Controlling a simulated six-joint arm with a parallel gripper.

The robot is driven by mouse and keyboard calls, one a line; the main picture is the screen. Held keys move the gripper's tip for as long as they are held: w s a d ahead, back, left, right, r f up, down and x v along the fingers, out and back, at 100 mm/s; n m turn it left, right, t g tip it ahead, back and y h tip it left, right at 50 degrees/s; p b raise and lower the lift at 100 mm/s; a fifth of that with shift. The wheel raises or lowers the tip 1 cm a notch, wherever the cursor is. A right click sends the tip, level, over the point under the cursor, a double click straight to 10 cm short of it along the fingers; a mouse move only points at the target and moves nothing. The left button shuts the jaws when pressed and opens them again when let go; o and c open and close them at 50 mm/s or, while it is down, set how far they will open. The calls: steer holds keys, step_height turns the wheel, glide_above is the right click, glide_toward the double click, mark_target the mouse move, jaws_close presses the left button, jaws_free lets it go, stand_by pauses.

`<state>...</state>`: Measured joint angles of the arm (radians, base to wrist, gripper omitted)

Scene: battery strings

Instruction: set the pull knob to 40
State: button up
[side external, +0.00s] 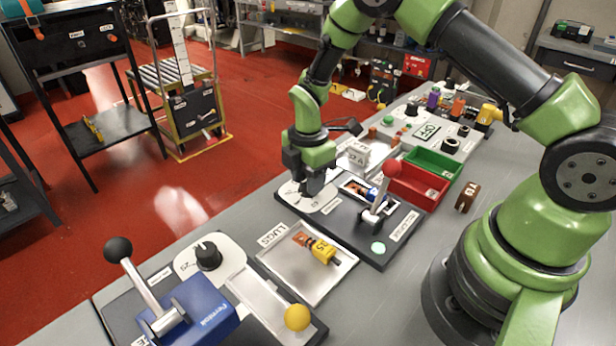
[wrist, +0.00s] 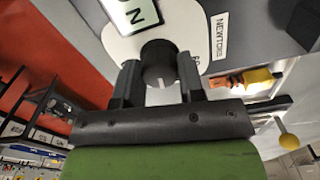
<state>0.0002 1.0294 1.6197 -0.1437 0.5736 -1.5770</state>
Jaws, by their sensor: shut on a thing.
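A black round knob (wrist: 158,60) sits on a white dial plate (wrist: 188,22) in the wrist view. A white pointer line on the knob faces the bottom of the picture, towards my gripper's palm. My gripper (wrist: 158,80) is shut on this knob, one finger on each side. Part of a number shows at the plate's edge by the right finger; most of the scale is hidden. In the side view my gripper (side external: 312,190) points down onto the white plate (side external: 291,195) and hides the knob.
A lever with a red ball (side external: 392,168) stands close right of my gripper. Nearer the camera are a LUGS tray (side external: 283,278), another black knob (side external: 208,256) and a black-ball lever (side external: 118,250). Red (side external: 420,190) and green (side external: 434,163) bins stand behind.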

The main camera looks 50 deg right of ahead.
steer(key=shift+n, duration=0.4)
steer(key=n, duration=0.2)
steer(key=shift+n, duration=0.4)
steer(key=o, duration=0.8)
steer(key=shift+c, duration=0.2)
steer(key=shift+r, duration=1.75)
